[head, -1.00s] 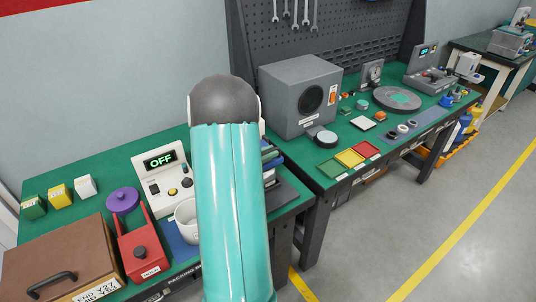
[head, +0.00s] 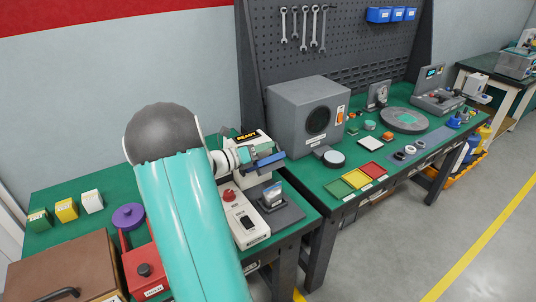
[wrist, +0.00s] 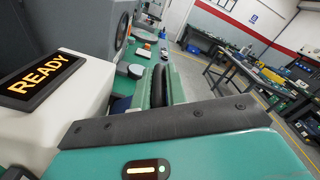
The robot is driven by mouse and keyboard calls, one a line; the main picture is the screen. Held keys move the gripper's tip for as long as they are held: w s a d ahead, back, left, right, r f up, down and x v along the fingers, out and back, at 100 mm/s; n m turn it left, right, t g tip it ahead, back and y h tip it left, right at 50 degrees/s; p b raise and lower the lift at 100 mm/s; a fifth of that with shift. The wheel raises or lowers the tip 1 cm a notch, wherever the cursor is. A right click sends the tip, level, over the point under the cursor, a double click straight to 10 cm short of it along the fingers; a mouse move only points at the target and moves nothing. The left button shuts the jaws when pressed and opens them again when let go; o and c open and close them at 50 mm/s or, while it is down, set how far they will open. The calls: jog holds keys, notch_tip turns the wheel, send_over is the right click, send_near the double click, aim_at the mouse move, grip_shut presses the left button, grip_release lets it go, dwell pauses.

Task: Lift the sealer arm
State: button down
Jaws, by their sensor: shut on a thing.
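The sealer's white housing shows a lit "READY" display (head: 247,136), seen close at left in the wrist view (wrist: 42,83). A dark bar with a bluish face (head: 269,161), apparently the sealer arm, sits in front of it, above a grey base (head: 284,216). My gripper (head: 253,156) is at the bar's left side. In the wrist view my green fingers are shut around a round black handle (wrist: 160,85). Where the handle joins the bar is hidden. A small pouch-like piece (head: 271,191) stands in a black holder below the bar.
A white control box (head: 243,217) with a red knob stands beside the base, close under my arm. A grey box machine (head: 309,110) stands to the right. Purple lid (head: 128,216), red holder (head: 147,268) and brown case (head: 65,266) are left. Open floor lies right.

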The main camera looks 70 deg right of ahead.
jog(key=shift+w+d+r+n, duration=0.15)
jog(key=shift+w+d+n, duration=0.35)
jog(key=shift+w+n, duration=0.25)
jog(key=c, duration=1.5)
grip_release()
jog(key=shift+o, duration=0.2)
jog(key=shift+s, duration=0.1)
jog(key=v, duration=1.3)
jog(key=shift+w+a, duration=0.25)
jog(key=shift+r, duration=0.1)
